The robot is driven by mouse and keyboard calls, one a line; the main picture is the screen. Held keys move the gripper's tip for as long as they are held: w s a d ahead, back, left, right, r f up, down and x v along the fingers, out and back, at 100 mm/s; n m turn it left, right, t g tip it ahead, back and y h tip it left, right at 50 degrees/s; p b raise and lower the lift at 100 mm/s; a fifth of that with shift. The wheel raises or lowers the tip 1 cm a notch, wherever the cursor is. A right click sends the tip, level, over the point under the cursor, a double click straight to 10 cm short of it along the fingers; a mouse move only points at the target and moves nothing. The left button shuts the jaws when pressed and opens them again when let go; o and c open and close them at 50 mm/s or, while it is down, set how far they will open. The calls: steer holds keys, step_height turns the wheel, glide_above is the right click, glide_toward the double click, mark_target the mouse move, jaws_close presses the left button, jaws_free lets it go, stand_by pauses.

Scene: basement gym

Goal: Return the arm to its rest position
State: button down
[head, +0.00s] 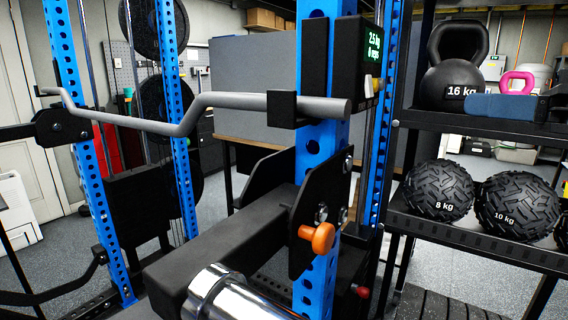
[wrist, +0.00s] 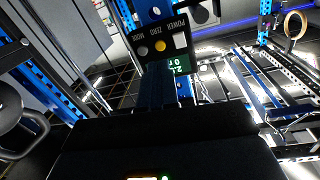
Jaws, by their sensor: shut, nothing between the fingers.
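In the wrist view my gripper (wrist: 167,78) shows as dark fingers reaching up from a wide black body, and they are shut with nothing between them. Behind the fingertips is a black display box (wrist: 150,45) with POWER, ZERO and MODE buttons and a green-lit screen. The same display box (head: 371,58) is on a blue rack upright in the head view, reading 2.5 kg. I cannot make out my gripper in the head view. The gap between the fingertips and the box cannot be judged.
The blue rack upright (head: 315,150) stands close in front, with a grey bent bar (head: 225,101) across and an orange knob (head: 317,238). At right, a shelf (head: 480,238) holds ribbed black balls (head: 438,190); a 16 kg kettlebell (head: 452,82) stands above. Speckled floor (head: 455,270) shows beyond.

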step_height(320, 180, down, 23)
steer(key=s+a+m+t+h, duration=0.1)
steer(key=a+m+t+h, duration=0.2)
steer(key=m+t+h, duration=0.5)
steer(key=s+a+f+m+g+h, duration=0.1)
steer(key=s+f+m+g+h, duration=0.35)
steer(key=s+f, duration=0.8)
steer(key=s+a+n, duration=0.1)
steer(key=s+n, duration=0.3)
steer(key=s, duration=2.1)
steer(key=shift+s+a+h, duration=0.15)
steer(key=shift+a+h, duration=0.15)
steer(key=shift+h, duration=0.05)
